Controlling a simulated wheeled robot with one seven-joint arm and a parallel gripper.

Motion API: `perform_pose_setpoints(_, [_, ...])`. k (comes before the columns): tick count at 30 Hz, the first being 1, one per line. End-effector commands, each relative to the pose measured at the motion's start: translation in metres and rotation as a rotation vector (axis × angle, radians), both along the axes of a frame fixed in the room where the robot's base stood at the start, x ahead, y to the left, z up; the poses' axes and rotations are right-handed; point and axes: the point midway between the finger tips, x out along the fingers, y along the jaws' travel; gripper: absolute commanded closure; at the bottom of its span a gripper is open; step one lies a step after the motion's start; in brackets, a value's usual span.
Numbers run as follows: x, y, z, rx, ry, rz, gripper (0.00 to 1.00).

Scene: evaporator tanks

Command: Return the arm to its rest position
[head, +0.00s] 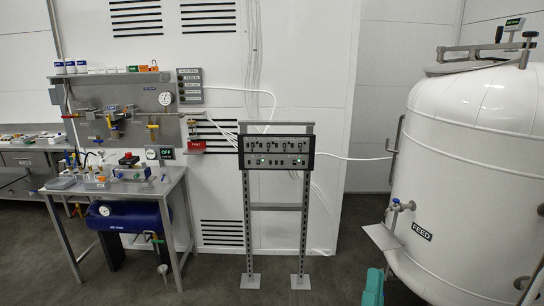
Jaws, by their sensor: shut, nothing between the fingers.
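My gripper does not show in the head view, and I cannot make out my arm either. A teal shape (373,287) cuts into the bottom edge right of centre, and I cannot tell what it is.
A black control panel (276,152) stands on a grey frame in the middle. A large white tank (463,165) marked FEED fills the right, with a small shelf (383,237) jutting out. A workbench (130,188) with valves and a blue cylinder (128,216) stands left. Grey floor (215,287) in front is clear.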

Motion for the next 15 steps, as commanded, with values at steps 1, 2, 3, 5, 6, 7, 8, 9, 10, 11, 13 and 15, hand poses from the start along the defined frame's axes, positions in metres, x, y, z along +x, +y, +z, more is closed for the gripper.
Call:
perform_pose_setpoints(1, [-0.002,0.007,-0.019,-0.038,0.05,-0.005,1.0])
perform_pose_setpoints(2, [-0.004,0.012,-0.029,-0.06,0.076,-0.009,1.0])
perform_pose_setpoints(3, [-0.006,0.018,-0.042,-0.09,0.109,-0.013,1.0])
perform_pose_setpoints(5, [-0.011,0.027,-0.061,-0.133,0.158,-0.017,1.0])
perform_pose_setpoints(6, [-0.015,0.032,-0.074,-0.162,0.191,-0.02,1.0])
perform_pose_setpoints(7, [-0.018,0.037,-0.084,-0.182,0.216,-0.021,1.0])
perform_pose_setpoints(8, [-0.021,0.04,-0.094,-0.202,0.241,-0.023,1.0])
perform_pose_setpoints(9, [-0.026,0.046,-0.107,-0.228,0.273,-0.023,1.0])
perform_pose_setpoints(10, [-0.03,0.05,-0.117,-0.248,0.297,-0.024,1.0])
perform_pose_setpoints(11, [-0.034,0.055,-0.126,-0.268,0.32,-0.023,1.0])
perform_pose_setpoints(13, [-0.045,0.064,-0.149,-0.312,0.375,-0.024,1.0])
perform_pose_setpoints(15, [-0.058,0.073,-0.17,-0.354,0.427,-0.022,1.0])
